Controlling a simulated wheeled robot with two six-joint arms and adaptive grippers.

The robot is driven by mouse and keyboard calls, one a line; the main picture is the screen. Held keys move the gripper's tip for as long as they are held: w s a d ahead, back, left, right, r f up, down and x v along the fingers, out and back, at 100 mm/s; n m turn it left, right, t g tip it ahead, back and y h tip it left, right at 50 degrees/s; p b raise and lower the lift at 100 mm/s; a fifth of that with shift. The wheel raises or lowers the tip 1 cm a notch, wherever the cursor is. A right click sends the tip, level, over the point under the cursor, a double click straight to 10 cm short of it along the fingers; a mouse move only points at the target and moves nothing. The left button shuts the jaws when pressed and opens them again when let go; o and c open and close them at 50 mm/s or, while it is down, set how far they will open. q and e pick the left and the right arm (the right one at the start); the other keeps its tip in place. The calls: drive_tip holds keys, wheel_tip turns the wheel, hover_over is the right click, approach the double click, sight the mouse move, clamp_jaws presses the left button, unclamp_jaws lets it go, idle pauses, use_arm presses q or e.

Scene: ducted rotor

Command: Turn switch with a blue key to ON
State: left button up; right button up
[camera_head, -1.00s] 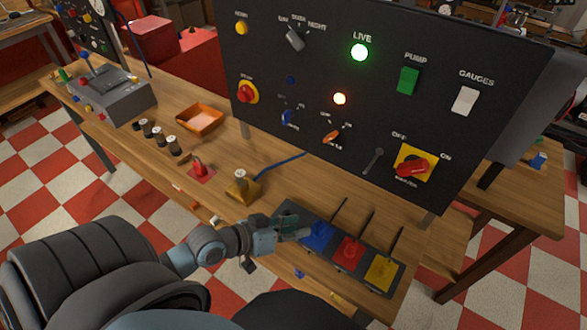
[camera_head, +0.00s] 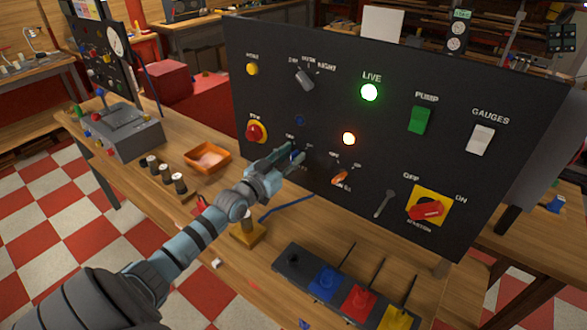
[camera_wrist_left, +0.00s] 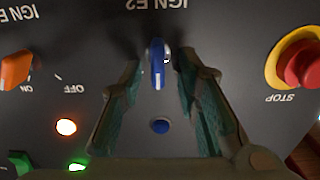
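In the head view my left gripper (camera_head: 292,156) is in front of the panel and largely covers the blue key. My right gripper is not in view.
An orange-key switch (camera_head: 340,176) is just right of my left gripper, and a red stop button (camera_head: 256,132) is to its left. A small blue round part (camera_wrist_left: 159,126) is on the panel near the fingers. A box with several coloured levers (camera_head: 325,283) stands on the table below.

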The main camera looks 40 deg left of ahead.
use_arm(q)
drive_tip(key=shift+w+r, duration=0.1)
drive_tip(key=shift+w, duration=0.45)
drive_tip(key=shift+d+r, duration=0.1)
drive_tip(key=shift+r, duration=0.1)
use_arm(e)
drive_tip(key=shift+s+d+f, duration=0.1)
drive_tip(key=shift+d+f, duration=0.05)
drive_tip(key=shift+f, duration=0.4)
